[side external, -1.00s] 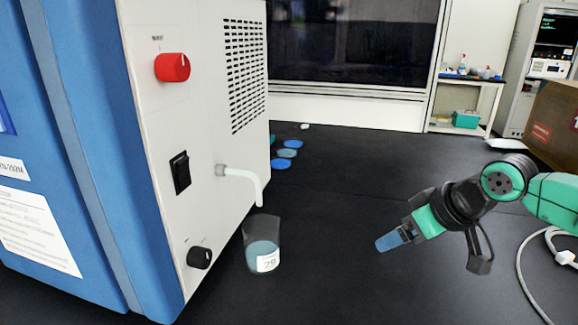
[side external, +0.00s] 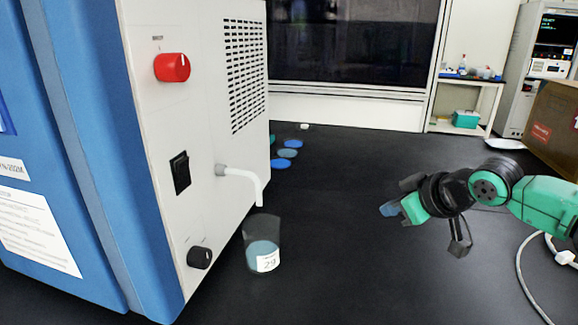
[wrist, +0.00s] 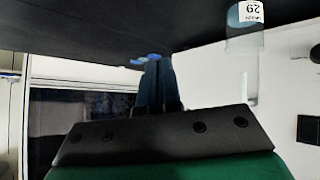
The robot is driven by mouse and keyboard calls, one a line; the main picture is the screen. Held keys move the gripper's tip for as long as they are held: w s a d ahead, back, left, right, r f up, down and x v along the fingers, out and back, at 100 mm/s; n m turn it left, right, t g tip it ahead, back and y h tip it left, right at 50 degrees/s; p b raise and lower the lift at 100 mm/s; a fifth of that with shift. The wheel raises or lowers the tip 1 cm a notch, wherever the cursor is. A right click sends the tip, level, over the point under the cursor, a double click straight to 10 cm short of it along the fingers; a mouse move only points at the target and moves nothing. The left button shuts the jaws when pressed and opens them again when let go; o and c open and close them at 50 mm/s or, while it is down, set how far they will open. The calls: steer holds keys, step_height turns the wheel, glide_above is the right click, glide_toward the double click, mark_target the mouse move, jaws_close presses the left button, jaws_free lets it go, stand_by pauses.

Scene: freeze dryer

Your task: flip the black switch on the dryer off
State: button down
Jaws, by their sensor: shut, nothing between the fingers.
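The dryer (side external: 215,140) is a blue and white cabinet at the left of the side view. Its black rocker switch (side external: 180,172) sits in the middle of the white panel; which way it is tipped is too small to tell. In the wrist view, which looks upside down, a dark switch (wrist: 310,129) shows at the right edge on the white panel. My gripper (side external: 388,209) is shut and empty, well to the right of the switch and apart from the dryer. Its blue fingertips (wrist: 155,75) are together in the wrist view.
A red knob (side external: 172,67) is above the switch and a black knob (side external: 199,257) below it. A white spout (side external: 245,178) sticks out over a labelled beaker (side external: 262,254) of bluish liquid. Blue discs (side external: 281,164) lie behind. The black bench between beaker and gripper is clear.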

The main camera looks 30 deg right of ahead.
mark_target(185, 167)
steer(key=w+a+r+n+t+y, duration=0.3)
steer(key=w+a+r+n+t, duration=0.1)
steer(key=w+r+n+t, duration=0.45)
steer(key=s+a+f+n+g+y, duration=0.3)
steer(key=s+a+n+y, duration=0.3)
steer(key=a+n+y, duration=0.5)
steer(key=n+g+y, duration=0.1)
steer(key=n, duration=0.5)
steer(key=shift+g, duration=0.25)
steer(key=x, duration=1.4)
steer(key=shift+s, duration=0.1)
